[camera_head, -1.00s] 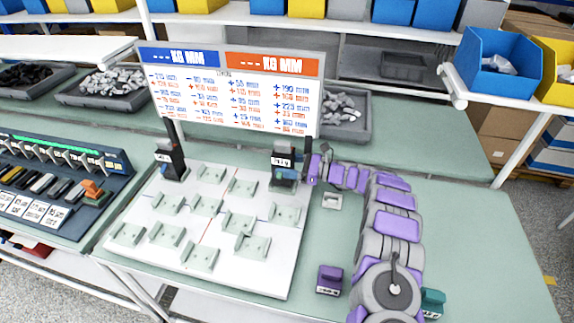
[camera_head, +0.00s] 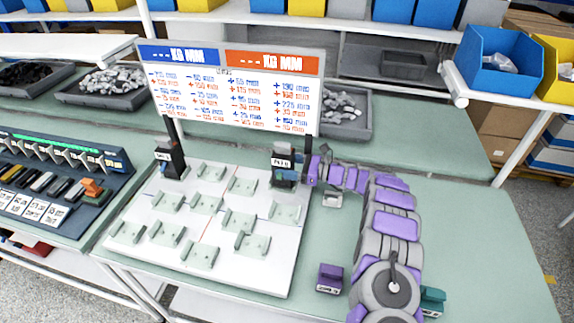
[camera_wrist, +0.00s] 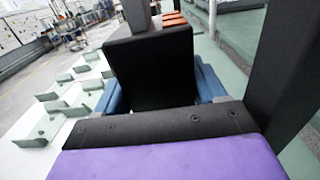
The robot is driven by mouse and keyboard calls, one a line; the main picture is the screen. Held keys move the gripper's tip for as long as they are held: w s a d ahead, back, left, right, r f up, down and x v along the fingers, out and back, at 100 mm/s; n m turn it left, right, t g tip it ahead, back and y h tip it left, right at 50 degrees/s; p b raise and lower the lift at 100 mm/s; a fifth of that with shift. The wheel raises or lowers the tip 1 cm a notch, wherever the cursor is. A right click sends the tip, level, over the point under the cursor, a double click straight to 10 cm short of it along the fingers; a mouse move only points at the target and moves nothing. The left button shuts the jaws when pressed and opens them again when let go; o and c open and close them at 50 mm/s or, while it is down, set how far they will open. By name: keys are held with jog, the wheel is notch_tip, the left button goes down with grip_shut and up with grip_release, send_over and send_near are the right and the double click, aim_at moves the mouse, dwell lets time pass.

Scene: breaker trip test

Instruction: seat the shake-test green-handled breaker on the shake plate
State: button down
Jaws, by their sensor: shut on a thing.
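The white plate (camera_head: 268,272) on the bench carries several pale green seats. My gripper (camera_head: 311,170) is over the plate's far right corner, in front of the sign. It is shut on a dark breaker-like block (camera_head: 283,162) with a pale label and a greenish-grey lower part. Its handle colour is not clear. In the wrist view a black block (camera_wrist: 150,70) fills the middle, with blue parts at its lower sides. The block's underside is hidden, so I cannot tell whether it touches the plate.
A purple block (camera_head: 330,279), a teal block (camera_head: 433,302) and a small grey piece (camera_head: 332,199) are on the bench to the right of the plate. A black post box (camera_head: 170,160) stands at the far left corner. A sign (camera_head: 235,90) rises behind. A breaker rack (camera_head: 60,185) is at left.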

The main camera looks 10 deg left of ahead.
jog(key=shift+f+b, duration=0.3)
jog(key=shift+f, duration=0.5)
grip_release()
dwell(0.4)
jog(key=d+p, duration=0.2)
jog(key=d, duration=1.5)
jog(key=shift+d+f+p, duration=0.2)
jog(key=shift+p, duration=0.2)
